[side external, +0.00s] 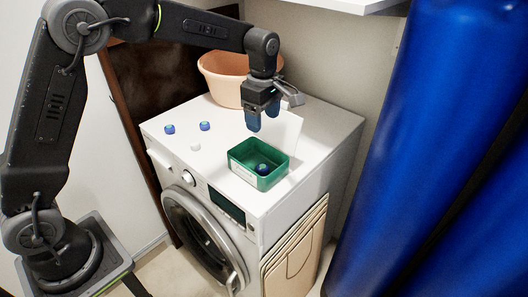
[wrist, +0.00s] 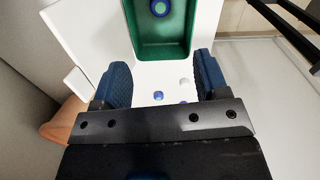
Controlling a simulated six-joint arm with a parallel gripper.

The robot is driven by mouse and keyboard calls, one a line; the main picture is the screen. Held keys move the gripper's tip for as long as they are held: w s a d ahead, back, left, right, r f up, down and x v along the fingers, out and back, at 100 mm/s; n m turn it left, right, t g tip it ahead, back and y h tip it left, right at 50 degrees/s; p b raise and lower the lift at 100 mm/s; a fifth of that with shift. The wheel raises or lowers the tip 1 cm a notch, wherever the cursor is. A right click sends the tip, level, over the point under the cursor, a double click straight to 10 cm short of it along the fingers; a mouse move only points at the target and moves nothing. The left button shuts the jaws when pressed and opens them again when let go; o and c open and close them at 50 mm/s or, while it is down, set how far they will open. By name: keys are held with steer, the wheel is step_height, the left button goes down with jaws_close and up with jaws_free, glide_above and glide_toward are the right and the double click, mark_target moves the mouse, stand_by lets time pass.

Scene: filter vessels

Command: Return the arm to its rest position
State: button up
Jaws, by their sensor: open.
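My gripper (side external: 262,119) is open and empty. It hangs above the back part of the white washing machine top, behind and above the green box (side external: 275,179). In the wrist view its two blue fingers (wrist: 163,78) are spread apart with nothing held between them. The green box (wrist: 165,50) is open at the top and holds a blue-green ball (side external: 262,169), also visible in the wrist view (wrist: 159,8). Two more blue-green balls (side external: 169,129) (side external: 205,126) and a white ball (side external: 195,147) lie on the machine top to the left.
An orange basin (side external: 222,76) stands at the back of the washing machine (side external: 325,140). A white upright panel (side external: 291,128) is just behind the box. Large blue cylinders (side external: 385,150) stand at the right. A white shelf (side external: 345,5) overhangs at top. Tan boards (side external: 295,250) lean against the machine.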

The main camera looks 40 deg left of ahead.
steer(key=shift+r, duration=1.65)
steer(key=shift+s+r, duration=0.1)
steer(key=s+a+r+m+t, duration=0.1)
steer(key=s+r+m, duration=0.35)
steer(key=s, duration=0.25)
steer(key=s+a+r+m+t, duration=0.1)
steer(key=s+r+m+t, duration=0.15)
steer(key=s+m, duration=0.3)
steer(key=s+f+m+t, duration=0.2)
steer(key=s+m, duration=0.7)
steer(key=s, duration=0.6)
steer(key=shift+s+a+f, duration=0.35)
steer(key=shift+a+f, duration=0.05)
